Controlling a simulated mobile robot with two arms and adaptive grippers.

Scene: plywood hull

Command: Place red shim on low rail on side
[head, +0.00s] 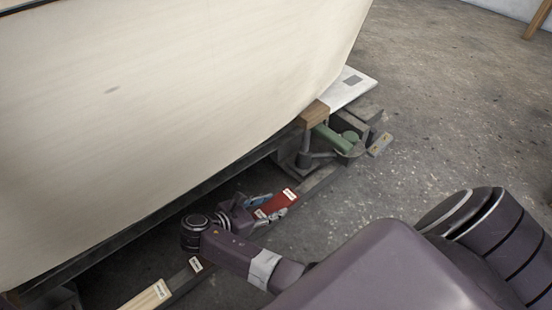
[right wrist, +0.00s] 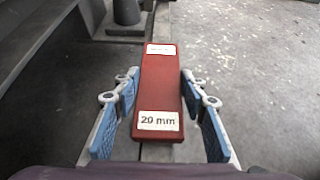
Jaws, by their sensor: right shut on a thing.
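The red shim (head: 276,204) is a long flat block with white labels; in the right wrist view (right wrist: 160,95) the near label reads 20 mm. My right gripper (head: 266,208) is shut on it, with blue-padded fingers (right wrist: 160,82) along its two long sides. The shim lies flat and lengthwise over the grey low rail (head: 229,239), which shows beyond and below it in the right wrist view (right wrist: 158,151). I cannot tell whether the shim touches the rail. My left gripper is not in view.
The pale plywood hull (head: 150,110) overhangs the rail. A green jack (head: 335,138) and wooden block (head: 313,114) stand past the shim. A pale labelled piece (head: 147,297) and another label (head: 196,264) are nearer on the rail. Concrete floor is open at right.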

